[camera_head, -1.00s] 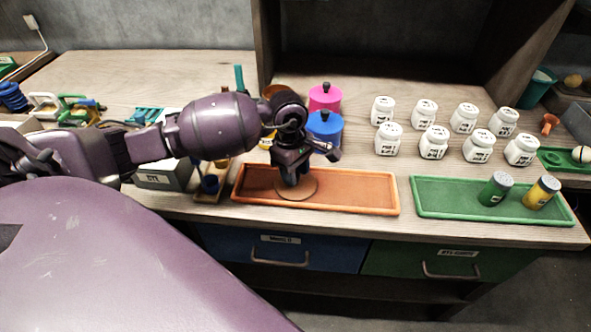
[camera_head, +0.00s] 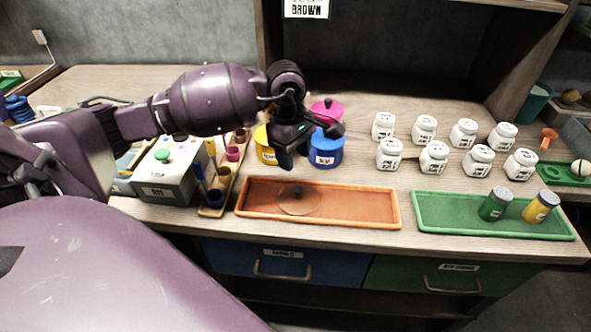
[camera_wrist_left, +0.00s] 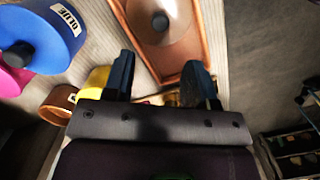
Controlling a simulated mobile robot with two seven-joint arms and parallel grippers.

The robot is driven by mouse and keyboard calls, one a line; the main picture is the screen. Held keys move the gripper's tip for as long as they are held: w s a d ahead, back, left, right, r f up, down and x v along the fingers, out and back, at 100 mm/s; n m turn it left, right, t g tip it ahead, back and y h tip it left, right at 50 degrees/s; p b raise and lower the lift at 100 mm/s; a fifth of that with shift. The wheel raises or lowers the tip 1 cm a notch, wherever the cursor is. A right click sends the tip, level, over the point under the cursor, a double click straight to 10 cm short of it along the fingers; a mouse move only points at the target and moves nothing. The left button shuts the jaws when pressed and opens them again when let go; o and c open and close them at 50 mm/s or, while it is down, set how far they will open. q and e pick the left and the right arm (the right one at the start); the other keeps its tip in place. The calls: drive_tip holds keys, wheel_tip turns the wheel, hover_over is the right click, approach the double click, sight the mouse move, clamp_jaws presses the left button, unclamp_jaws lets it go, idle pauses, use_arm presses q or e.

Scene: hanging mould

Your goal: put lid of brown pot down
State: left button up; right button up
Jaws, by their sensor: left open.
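The brown pot's lid (camera_head: 299,206), a flat brownish disc with a dark knob, lies in the orange-brown tray (camera_head: 360,205), towards its left end. It also shows in the left wrist view (camera_wrist_left: 176,38), with its dark knob on top. My left gripper (camera_head: 304,147) is open and empty, above and behind the lid and apart from it. Its two dark fingers (camera_wrist_left: 158,68) are spread in the left wrist view. A brown pot (camera_wrist_left: 55,103) shows at the left of that view; in the head view my arm and gripper hide it. My right gripper is not in view.
Yellow (camera_head: 266,146), blue (camera_head: 327,152) and pink (camera_head: 327,108) pots stand behind the tray. A grey box (camera_head: 165,175) and a rack of small coloured pieces (camera_head: 218,188) are to the left. A green tray (camera_head: 440,206) and several white jars (camera_head: 434,157) are to the right.

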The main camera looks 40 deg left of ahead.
use_arm(q)
drive_tip(key=shift+a+r, duration=0.15)
drive_tip(key=shift+r, duration=1.15)
